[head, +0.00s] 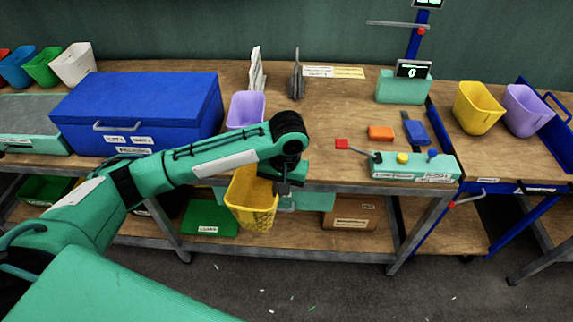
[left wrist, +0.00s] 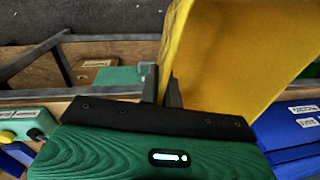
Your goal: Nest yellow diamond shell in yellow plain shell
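The yellow diamond shell (head: 252,203), a bucket-like cup with a diamond-textured wall, hangs in front of the workbench's front edge. My left gripper (head: 283,188) is at its right rim, with the shell's wall between the fingers. In the left wrist view the yellow shell (left wrist: 245,55) fills the upper right, and the dark fingers (left wrist: 163,90) are closed on its wall. The yellow plain shell (head: 478,108) stands upright on the right-hand table, well apart from the held shell. Its inside is only partly visible. My right gripper is not in view.
A lilac shell (head: 522,110) stands close beside the yellow plain shell. Another lilac shell (head: 246,108) is on the bench behind my arm, near a blue box (head: 140,105). A teal control panel (head: 415,167) and a blue post (head: 415,42) stand between my gripper and the right table.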

